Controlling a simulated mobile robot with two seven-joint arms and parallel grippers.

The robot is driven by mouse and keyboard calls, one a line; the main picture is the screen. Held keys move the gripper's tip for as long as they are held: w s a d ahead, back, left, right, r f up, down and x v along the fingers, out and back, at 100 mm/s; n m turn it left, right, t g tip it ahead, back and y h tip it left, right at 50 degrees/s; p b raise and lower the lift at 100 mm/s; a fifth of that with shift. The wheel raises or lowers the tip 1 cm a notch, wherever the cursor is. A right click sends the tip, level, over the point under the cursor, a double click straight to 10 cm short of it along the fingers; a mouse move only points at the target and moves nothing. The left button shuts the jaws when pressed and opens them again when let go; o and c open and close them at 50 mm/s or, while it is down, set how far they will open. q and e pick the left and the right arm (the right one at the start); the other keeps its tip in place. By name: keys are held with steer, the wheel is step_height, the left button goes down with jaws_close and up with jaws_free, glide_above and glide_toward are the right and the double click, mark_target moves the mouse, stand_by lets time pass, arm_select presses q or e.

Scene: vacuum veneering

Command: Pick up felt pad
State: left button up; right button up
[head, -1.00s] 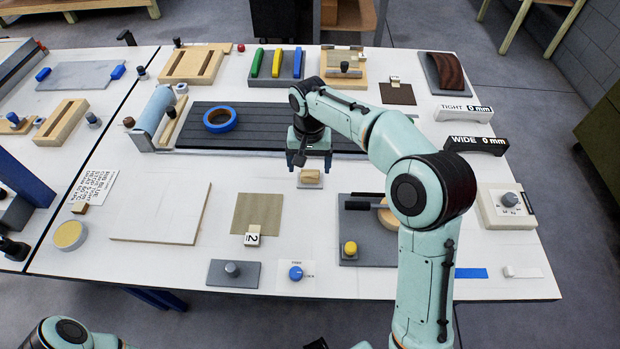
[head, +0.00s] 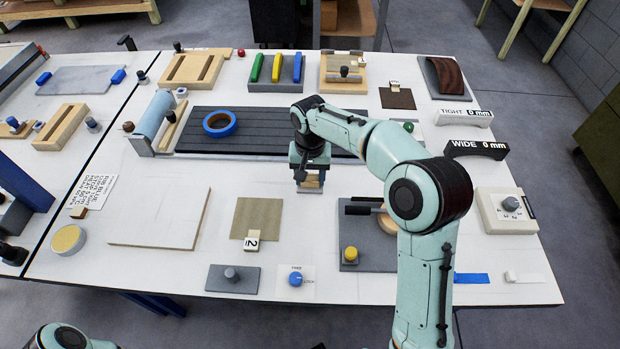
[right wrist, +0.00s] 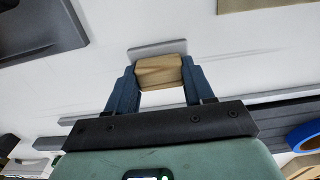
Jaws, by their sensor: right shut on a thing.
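The felt pad, a small tan block (right wrist: 158,72), sits between the two dark blue fingers of my right gripper (right wrist: 155,84) in the right wrist view. The fingers touch it on both sides, so the gripper is shut on it. In the head view the right gripper (head: 309,178) points down over the block, which shows only in part below the fingers. A thin grey plate (right wrist: 158,48) lies at the block; whether the block still touches it I cannot tell. My left gripper is not in view.
A dark slatted mat (head: 265,138) with a blue tape roll (head: 219,124) lies behind the gripper. A tan square sheet (head: 256,218) is to the left. A grey plate with a yellow knob (head: 350,254) is to the right. White table lies clear around the block.

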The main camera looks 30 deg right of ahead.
mark_target(310, 178)
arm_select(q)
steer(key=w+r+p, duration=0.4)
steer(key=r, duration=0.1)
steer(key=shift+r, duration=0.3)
arm_select(e)
step_height(310, 178, up, 20)
steer(key=shift+o, duration=1)
steer(key=shift+c, duration=0.5)
